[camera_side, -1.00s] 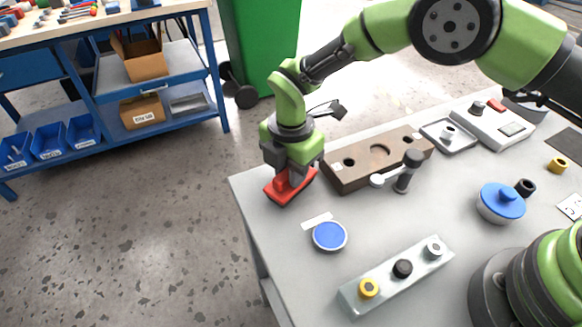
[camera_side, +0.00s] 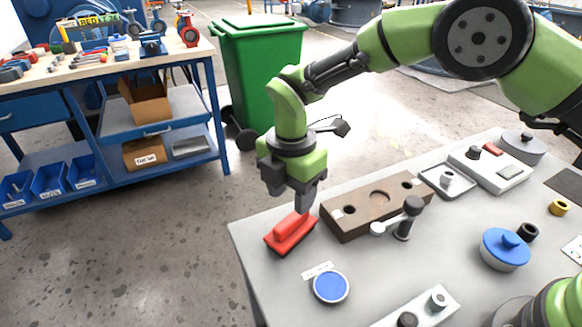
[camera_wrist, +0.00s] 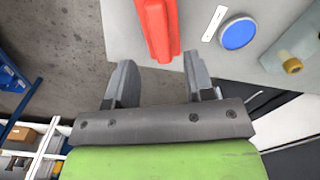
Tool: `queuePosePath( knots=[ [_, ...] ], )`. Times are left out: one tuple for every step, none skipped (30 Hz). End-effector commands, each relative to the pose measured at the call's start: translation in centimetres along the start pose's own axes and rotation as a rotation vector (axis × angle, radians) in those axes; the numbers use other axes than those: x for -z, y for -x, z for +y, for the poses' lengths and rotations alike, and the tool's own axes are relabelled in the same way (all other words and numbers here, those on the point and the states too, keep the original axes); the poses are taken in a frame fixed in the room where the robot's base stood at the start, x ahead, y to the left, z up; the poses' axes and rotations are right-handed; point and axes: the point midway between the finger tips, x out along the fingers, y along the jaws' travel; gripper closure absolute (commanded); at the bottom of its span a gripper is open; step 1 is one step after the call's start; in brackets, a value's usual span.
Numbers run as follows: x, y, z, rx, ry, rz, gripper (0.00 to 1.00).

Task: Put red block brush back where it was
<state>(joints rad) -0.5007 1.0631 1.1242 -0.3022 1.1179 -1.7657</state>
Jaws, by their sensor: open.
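The red block brush (camera_side: 291,234) lies on the grey table near its far left corner, left of the brown wooden block. Its red handle faces up and its dark base rests on the table. My gripper (camera_side: 303,207) is above the brush and apart from it, with its fingers pointing down. In the wrist view the fingers of my gripper (camera_wrist: 160,82) are spread wide with nothing between them. The red brush (camera_wrist: 157,30) shows beyond the fingertips there, its top end cut off by the frame.
The brown block (camera_side: 375,206) with holes stands close to the brush's right. A blue disc (camera_side: 331,286) and a white label (camera_side: 317,271) lie in front. A handled post (camera_side: 405,222) and a blue-lidded pot (camera_side: 506,248) stand to the right. The table's left edge is near.

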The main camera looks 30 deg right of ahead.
Motion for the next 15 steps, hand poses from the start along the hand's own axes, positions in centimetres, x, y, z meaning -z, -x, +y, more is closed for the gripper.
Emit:
queuePosePath(
  knots=[
    [0.0,1.2,0.1,-0.005,0.001,0.0,0.51],
    [0.0,1.9,0.1,-0.005,0.001,-0.001,0.51],
    [0.0,2.6,0.1,-0.005,0.0,0.0,0.51],
    [0.0,3.2,0.1,-0.004,0.0,0.001,0.51],
    [0.0,3.7,0.1,-0.005,0.001,0.0,0.51],
    [0.0,4.2,0.1,-0.004,0.001,-0.001,0.51],
    [0.0,4.6,0.1,-0.002,0.0,0.0,0.51],
    [0.0,4.9,0.1,-0.002,0.001,0.0,0.51],
    [0.0,5.3,0.1,-0.002,0.001,0.0,0.51],
    [0.0,5.5,0.1,-0.002,0.001,0.0,0.51],
    [0.0,5.6,0.1,-0.002,0.001,0.0,0.51],
    [0.0,5.8,0.0,-0.001,0.001,0.0,0.51],
    [0.0,5.8,0.0,0.0,0.001,-0.001,0.51],
    [0.0,5.9,0.0,0.0,0.001,-0.001,0.51],
    [0.0,5.9,0.0,0.001,0.001,-0.001,0.51]
  ],
)
